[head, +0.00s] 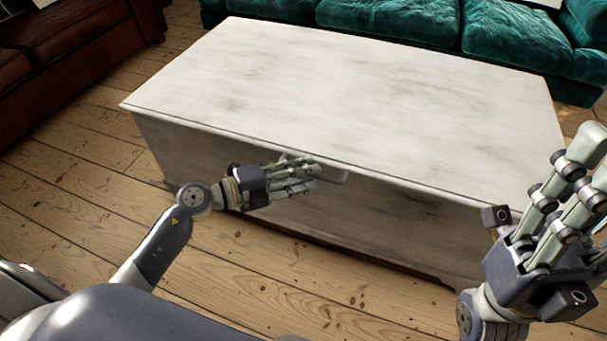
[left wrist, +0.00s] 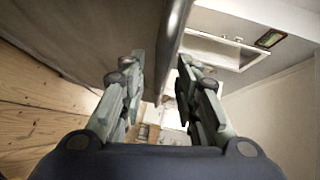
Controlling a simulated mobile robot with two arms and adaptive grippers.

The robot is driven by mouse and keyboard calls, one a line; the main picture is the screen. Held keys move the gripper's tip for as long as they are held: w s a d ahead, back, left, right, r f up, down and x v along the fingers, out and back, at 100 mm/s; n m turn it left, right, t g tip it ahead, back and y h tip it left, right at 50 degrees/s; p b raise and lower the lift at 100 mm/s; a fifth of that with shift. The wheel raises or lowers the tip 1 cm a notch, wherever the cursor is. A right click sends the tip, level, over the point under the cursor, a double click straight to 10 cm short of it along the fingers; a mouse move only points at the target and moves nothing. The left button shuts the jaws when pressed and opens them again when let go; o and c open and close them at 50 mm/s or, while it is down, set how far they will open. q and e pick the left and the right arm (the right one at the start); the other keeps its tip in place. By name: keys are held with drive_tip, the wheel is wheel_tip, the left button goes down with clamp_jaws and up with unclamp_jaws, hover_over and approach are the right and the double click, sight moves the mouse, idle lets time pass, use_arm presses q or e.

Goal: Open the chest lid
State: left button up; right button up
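The chest (head: 350,85) is a long whitewashed wooden box, and its flat lid lies shut on top. My right gripper (head: 585,180) is raised, open and empty, near the chest's right front corner.
A green tufted sofa (head: 390,22) stands close behind the chest. A brown leather sofa (head: 70,45) is at the upper left. Bare floorboards (head: 70,190) lie clear to the left and in front of the chest.

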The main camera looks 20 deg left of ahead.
use_arm(q)
clamp_jaws()
